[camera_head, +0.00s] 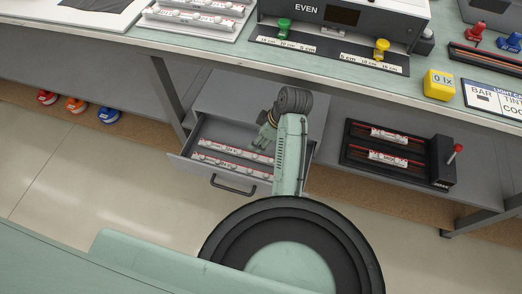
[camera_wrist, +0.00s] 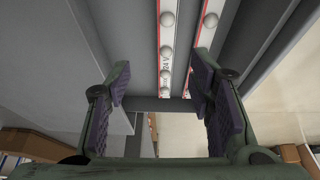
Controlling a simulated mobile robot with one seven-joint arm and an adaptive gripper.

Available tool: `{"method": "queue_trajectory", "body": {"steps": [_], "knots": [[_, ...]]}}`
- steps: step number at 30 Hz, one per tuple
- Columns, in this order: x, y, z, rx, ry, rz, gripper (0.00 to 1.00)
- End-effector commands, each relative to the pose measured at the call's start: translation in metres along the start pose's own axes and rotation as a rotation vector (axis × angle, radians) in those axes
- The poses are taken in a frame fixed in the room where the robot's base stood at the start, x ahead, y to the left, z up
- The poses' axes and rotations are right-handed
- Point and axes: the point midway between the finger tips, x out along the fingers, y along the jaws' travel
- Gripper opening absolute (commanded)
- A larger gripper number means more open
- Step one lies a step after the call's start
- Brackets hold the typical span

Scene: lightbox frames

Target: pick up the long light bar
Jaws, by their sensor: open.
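Two long light bars lie side by side in an open grey drawer (camera_head: 186,164) under the bench. Both are white with red edges and a row of round bulbs: the back bar (camera_head: 222,149) and the front bar (camera_head: 228,166). In the wrist view, one bar (camera_wrist: 166,52) runs between my fingers and the other (camera_wrist: 207,24) passes behind the right finger. My gripper (camera_wrist: 162,82) is open and empty. In the head view my gripper (camera_head: 264,140) is over the drawer's right part, partly hiding the bars' right ends. Its height above the bars is hard to tell.
A black rack (camera_head: 358,148) with two short bars stands on the lower shelf at right. The bench top (camera_head: 215,48) overhangs behind the drawer, carrying a box marked EVEN (camera_head: 345,18) and a yellow block (camera_head: 439,84). Open floor (camera_head: 110,180) lies left.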

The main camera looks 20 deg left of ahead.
Motion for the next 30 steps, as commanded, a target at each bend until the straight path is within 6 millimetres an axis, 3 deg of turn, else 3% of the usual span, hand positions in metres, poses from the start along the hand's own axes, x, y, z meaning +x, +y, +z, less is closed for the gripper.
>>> {"method": "queue_trajectory", "body": {"steps": [7, 17, 24, 30], "knots": [[0.040, -0.009, 0.010, -0.004, -0.007, -0.034, 0.48], [0.065, -0.010, 0.005, -0.001, -0.007, -0.033, 0.48], [0.101, -0.011, 0.001, -0.001, -0.006, -0.032, 0.48], [0.111, -0.011, 0.002, -0.002, -0.007, -0.029, 0.48]]}}
